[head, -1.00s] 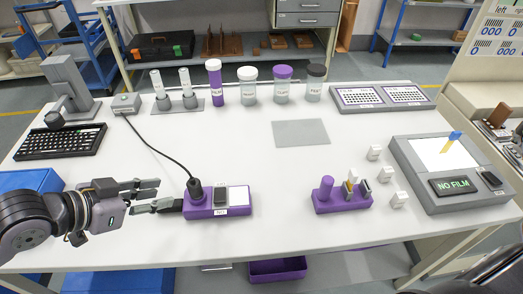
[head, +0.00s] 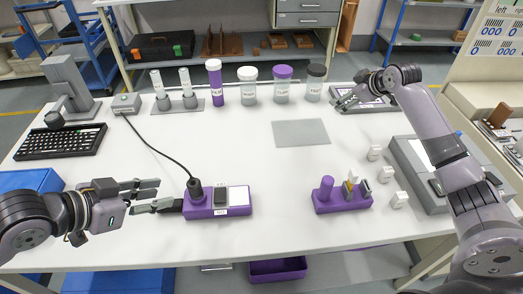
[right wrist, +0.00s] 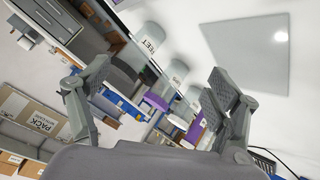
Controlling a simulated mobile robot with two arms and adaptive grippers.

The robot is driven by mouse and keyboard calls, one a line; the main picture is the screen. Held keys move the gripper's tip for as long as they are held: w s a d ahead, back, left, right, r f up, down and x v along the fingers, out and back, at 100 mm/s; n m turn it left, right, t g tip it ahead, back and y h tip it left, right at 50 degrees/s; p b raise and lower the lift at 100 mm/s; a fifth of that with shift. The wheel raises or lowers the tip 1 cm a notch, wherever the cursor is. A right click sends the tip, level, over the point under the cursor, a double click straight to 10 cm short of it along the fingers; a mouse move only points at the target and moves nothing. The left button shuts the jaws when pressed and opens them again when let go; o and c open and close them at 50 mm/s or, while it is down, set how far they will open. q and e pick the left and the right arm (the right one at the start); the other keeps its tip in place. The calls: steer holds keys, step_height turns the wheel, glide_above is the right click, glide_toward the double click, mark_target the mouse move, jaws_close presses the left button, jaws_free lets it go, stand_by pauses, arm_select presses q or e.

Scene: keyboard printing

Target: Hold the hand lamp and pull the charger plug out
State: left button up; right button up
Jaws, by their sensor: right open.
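The purple hand lamp (head: 238,206) lies at the front of the table, left of the middle. The black charger plug (head: 194,186) stands upright in its top, and a black cable runs back to a small grey box (head: 124,103). My left gripper (head: 156,194) is open beside the lamp's left end. Its lower finger reaches close to the dark end piece; I cannot tell whether they touch. My right gripper (head: 349,98) is high at the back right, far from the lamp. In the right wrist view, my right gripper (right wrist: 160,92) is open and empty.
Several lidded jars (head: 247,92) stand along the back. A grey mat (head: 300,133) lies mid-table. A purple holder (head: 343,199) and several small white blocks (head: 375,152) are right of the lamp. A black keyboard (head: 60,141) is at left. The table between lamp and mat is clear.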

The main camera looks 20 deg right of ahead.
steer(key=a+r+n+g+y, duration=0.1)
steer(key=a+r+n+y, duration=0.15)
steer(key=a, duration=0.85)
steer(key=r+n+g+y, duration=0.2)
steer(key=n+g, duration=0.4)
steer(key=g, duration=0.1)
glide_above(236, 196)
steer(key=s+d, duration=0.2)
steer(key=d, duration=0.4)
steer(key=x, duration=1.7)
steer(key=shift+s+a+f, duration=0.2)
steer(key=shift+f, duration=0.15)
